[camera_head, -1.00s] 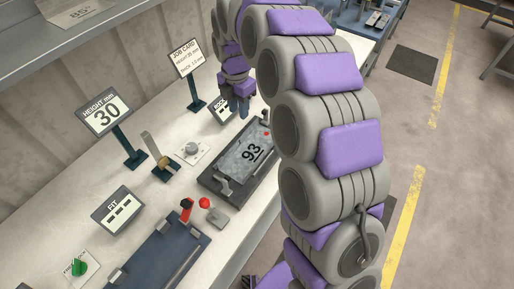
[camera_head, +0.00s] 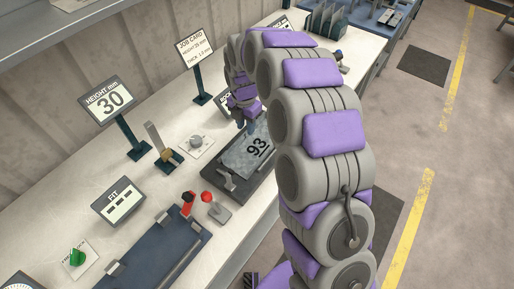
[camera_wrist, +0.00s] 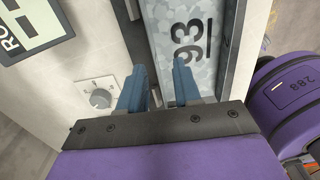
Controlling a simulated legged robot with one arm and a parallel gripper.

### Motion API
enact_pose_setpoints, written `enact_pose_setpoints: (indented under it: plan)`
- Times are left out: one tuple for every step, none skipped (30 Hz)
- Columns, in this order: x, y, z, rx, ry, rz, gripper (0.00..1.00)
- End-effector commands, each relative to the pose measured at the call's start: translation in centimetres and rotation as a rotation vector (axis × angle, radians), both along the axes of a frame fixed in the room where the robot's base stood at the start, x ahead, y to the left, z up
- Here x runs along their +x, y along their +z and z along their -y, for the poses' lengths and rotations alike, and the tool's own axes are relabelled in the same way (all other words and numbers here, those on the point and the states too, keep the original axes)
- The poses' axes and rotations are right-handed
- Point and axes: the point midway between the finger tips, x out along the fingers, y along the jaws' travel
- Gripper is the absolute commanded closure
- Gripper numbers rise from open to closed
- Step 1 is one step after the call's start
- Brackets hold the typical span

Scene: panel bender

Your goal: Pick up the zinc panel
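The zinc panel (camera_head: 238,154) is a grey mottled plate marked 93, lying in a dark tray (camera_head: 225,181) on the bench. It also shows in the wrist view (camera_wrist: 212,62), at top centre. My gripper (camera_head: 248,126) is at the panel's far end. In the wrist view my gripper's two blue fingers (camera_wrist: 160,78) are apart with nothing held between them. The right finger overlaps the panel's face, and the left finger overlaps the tray's edge. I cannot tell whether either finger touches. Part of the tray is hidden behind my arm.
A knob plate (camera_head: 196,144), a HEIGHT 30 sign (camera_head: 110,101) and a job card sign (camera_head: 195,47) stand beside the tray. A red lever (camera_head: 187,203) and a blue bed (camera_head: 155,255) are nearer. The floor (camera_head: 455,190) at right is mostly clear.

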Motion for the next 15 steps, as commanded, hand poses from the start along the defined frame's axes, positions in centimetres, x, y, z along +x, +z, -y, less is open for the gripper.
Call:
enact_pose_setpoints:
  plan:
    - [0.0, -0.3, -0.1, -0.001, 0.000, 0.001, 0.67]
    - [0.0, -0.4, -0.1, -0.001, 0.000, 0.001, 0.67]
    - [0.1, -0.6, -0.2, -0.001, 0.000, 0.001, 0.67]
    - [0.1, -0.8, -0.2, -0.001, 0.000, 0.001, 0.67]
    - [0.2, -1.1, -0.2, -0.001, 0.000, 0.001, 0.67]
    - [0.2, -1.6, -0.3, -0.001, 0.000, 0.001, 0.67]
    - [0.3, -2.0, -0.3, -0.001, 0.000, 0.000, 0.67]
    - [0.4, -2.4, -0.3, -0.001, 0.000, -0.001, 0.67]
    - [0.5, -3.1, -0.4, -0.002, 0.000, -0.001, 0.67]
    - [0.6, -3.6, -0.4, -0.002, 0.000, -0.003, 0.67]
    - [0.6, -4.1, -0.4, -0.003, -0.001, -0.003, 0.67]
    - [0.5, -4.6, -0.4, -0.003, -0.001, -0.005, 0.67]
    - [0.5, -5.0, -0.4, -0.003, -0.001, -0.005, 0.67]
    - [0.5, -5.2, -0.3, -0.002, -0.001, -0.004, 0.67]
    - [0.5, -5.4, -0.3, -0.002, -0.001, -0.003, 0.67]
